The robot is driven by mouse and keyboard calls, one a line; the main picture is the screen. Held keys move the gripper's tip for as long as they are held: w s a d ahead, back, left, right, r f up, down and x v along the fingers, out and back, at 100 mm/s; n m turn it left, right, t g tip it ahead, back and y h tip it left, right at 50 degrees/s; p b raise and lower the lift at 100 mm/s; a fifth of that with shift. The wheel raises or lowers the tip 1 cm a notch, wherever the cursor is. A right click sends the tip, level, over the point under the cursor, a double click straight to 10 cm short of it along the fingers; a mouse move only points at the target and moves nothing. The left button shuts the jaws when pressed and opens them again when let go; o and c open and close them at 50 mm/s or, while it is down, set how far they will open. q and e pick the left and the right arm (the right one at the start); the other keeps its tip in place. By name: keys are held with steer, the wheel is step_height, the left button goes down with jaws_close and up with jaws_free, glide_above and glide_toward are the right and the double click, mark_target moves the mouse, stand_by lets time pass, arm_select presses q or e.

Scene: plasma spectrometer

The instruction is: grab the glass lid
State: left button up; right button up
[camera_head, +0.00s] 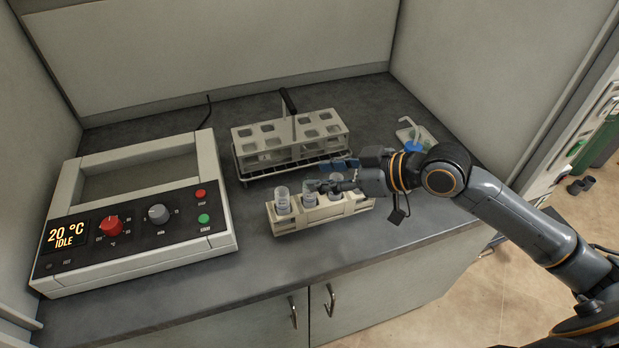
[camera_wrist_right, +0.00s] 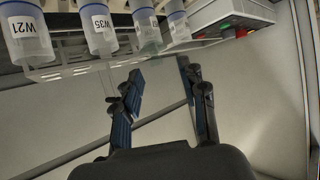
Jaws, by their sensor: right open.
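I cannot single out a glass lid with certainty. The heating unit (camera_head: 135,215) at the left has a wide recess in its top, and I cannot tell whether a clear pane covers it. My right gripper (camera_head: 325,175) is open above the small cream rack (camera_head: 292,224) at the front, close to its clear tubes. In the right wrist view my right gripper (camera_wrist_right: 160,70) has its two fingers apart with nothing between them. Labelled tubes (camera_wrist_right: 97,30) stand beyond the fingertips there. My left gripper is not in view.
A large tube rack (camera_head: 245,160) with a dark handle stands behind the small rack. A clear container with a blue part (camera_head: 413,147) stands at the back right. Bare counter (camera_head: 150,310) lies along the front edge. Walls close off the back and left.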

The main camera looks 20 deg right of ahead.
mark_target(311, 176)
steer(key=p+x, duration=0.1)
steer(key=x, duration=0.3)
steer(key=shift+w+f, duration=0.2)
steer(key=shift+w, duration=0.15)
steer(key=shift+s, duration=0.1)
steer(key=c, duration=0.9)
